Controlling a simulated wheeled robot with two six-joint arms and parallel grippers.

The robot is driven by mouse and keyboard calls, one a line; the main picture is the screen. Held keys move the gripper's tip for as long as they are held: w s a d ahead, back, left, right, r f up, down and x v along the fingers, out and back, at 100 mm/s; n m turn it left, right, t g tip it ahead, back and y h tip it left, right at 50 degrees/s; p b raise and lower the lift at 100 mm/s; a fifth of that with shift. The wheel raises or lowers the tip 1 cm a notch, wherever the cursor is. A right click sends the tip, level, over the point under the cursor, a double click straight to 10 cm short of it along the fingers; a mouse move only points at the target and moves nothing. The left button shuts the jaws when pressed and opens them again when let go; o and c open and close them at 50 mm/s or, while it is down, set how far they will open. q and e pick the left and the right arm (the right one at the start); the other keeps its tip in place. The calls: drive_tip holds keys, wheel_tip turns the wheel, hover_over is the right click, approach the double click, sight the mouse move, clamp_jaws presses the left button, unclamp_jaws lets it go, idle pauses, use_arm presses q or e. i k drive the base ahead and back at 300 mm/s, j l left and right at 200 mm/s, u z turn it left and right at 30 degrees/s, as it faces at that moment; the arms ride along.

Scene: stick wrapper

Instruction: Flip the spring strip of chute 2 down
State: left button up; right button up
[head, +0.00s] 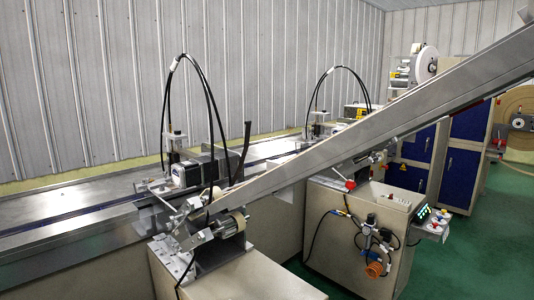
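A long inclined metal chute (390,128) runs from the upper right down to a roller unit (225,228) at the lower middle. I see no number on it, so I cannot tell whether it is chute 2. A thin dark strip (246,148) stands nearly upright behind the chute's lower end, next to a dark motor block (222,163). I cannot tell whether it is the spring strip. Neither of my grippers is in view.
A metal conveyor table (70,205) runs along the wall. Black hoses (212,100) arch over two stations. A beige cabinet (335,235) with regulators and an orange coiled hose (374,268) stands right of centre. Green floor (470,265) is open at the right.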

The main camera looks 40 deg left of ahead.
sight(248, 125)
drive_tip(key=j+u, duration=0.15)
drive_tip(key=j, duration=0.9)
drive_tip(key=i+j+u, duration=0.1)
drive_tip(key=j, duration=0.95)
drive_tip(key=l+z, duration=0.15)
drive_tip(key=z, duration=0.8)
